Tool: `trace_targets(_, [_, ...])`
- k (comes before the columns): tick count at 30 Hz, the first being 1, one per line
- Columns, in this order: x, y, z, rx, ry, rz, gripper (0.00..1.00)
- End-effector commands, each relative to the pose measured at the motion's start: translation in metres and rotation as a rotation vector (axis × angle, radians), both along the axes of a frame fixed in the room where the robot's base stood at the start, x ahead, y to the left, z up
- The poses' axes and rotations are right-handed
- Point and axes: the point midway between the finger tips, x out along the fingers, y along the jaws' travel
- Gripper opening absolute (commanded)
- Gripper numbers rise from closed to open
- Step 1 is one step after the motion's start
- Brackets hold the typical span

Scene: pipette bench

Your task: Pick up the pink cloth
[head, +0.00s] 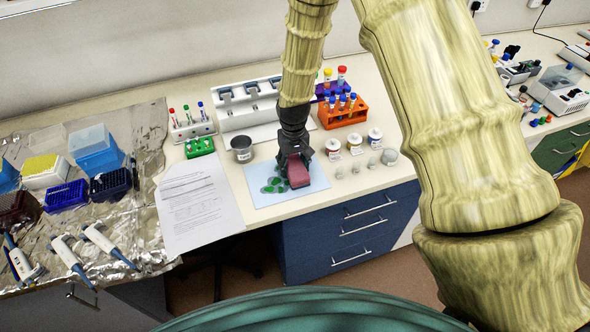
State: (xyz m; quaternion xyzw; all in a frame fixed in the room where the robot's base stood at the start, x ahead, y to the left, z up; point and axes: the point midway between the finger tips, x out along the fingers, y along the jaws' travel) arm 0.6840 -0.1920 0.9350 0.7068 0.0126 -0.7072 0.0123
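A small pink-red folded piece, which looks like the pink cloth (298,172), is at the front of the light blue mat (262,198). My gripper (297,161) is dark and points down over the mat, right at the pink piece. Dark gripper parts show behind the pink piece and at its sides. I cannot tell whether the fingers press on it or only stand around it, or whether it is off the mat. Several green round shapes (270,186) lie on the mat just left of it.
A metal cup (242,149) stands left of my gripper. Several small jars (354,143) stand to the right. An orange tube rack (342,113) and a white holder (247,107) are behind. A printed sheet (197,203) lies left of the mat. The counter's front edge is close.

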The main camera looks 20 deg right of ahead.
Motion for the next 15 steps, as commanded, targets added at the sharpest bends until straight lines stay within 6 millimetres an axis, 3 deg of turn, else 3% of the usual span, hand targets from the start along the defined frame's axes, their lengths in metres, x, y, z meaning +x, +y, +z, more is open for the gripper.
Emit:
trace_targets(5, [0.0001,-0.0001,0.0001,0.000,0.000,0.000,0.26])
trace_targets(15, [0.0008,-0.0001,0.0036,0.000,-0.002,0.000,0.26])
